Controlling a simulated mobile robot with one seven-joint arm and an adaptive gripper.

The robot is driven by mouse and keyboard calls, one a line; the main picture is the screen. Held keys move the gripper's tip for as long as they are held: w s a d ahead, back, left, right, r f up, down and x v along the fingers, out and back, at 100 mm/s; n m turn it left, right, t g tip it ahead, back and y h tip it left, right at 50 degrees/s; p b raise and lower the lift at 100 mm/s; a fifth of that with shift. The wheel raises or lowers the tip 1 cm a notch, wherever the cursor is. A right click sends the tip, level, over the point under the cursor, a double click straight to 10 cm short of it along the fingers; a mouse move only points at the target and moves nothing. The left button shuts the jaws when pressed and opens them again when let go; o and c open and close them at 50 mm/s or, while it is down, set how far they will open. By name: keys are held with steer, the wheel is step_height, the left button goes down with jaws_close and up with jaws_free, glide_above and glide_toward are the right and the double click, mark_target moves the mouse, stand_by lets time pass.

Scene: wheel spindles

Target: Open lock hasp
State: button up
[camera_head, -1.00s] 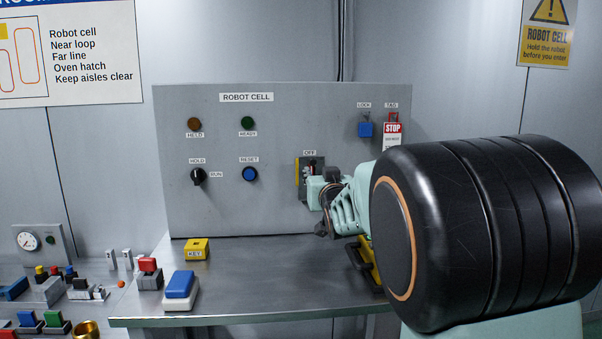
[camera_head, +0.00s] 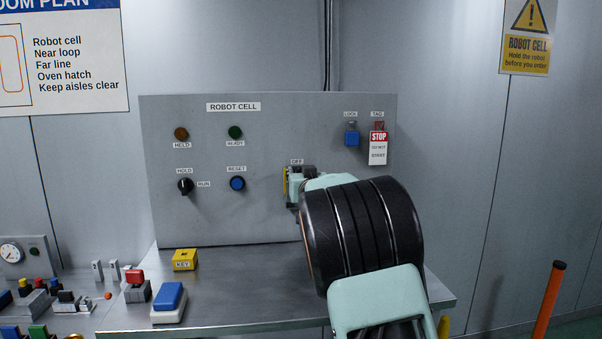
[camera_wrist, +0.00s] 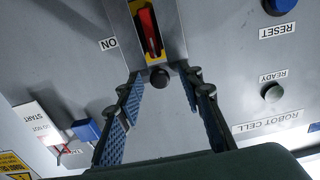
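The switch has a red handle (camera_wrist: 148,30) on a yellow plate (camera_wrist: 132,8), framed by a grey metal bracket. A dark round knob (camera_wrist: 158,79) sits at the bracket's near end, perhaps part of the lock hasp; I cannot make out the hasp more surely. My gripper (camera_wrist: 162,88) is open, its two blue-padded fingers apart on either side of the knob. I cannot tell whether they touch it. In the head view, the yellow plate (camera_head: 285,182) shows only as a strip; my arm hides most of the switch and the gripper.
A blue padlock (camera_head: 351,139) and a red-and-white STOP tag (camera_head: 378,150) hang on the panel (camera_head: 250,215) at right. A black selector (camera_head: 185,186) and blue reset button (camera_head: 237,184) are left of the switch. A yellow KEY block (camera_head: 184,260) stands on the bench.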

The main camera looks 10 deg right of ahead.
jaws_close()
stand_by(0.3)
steer(key=shift+d+f+b, duration=0.1)
steer(key=shift+f+b, duration=0.1)
steer(key=shift+b, duration=0.1)
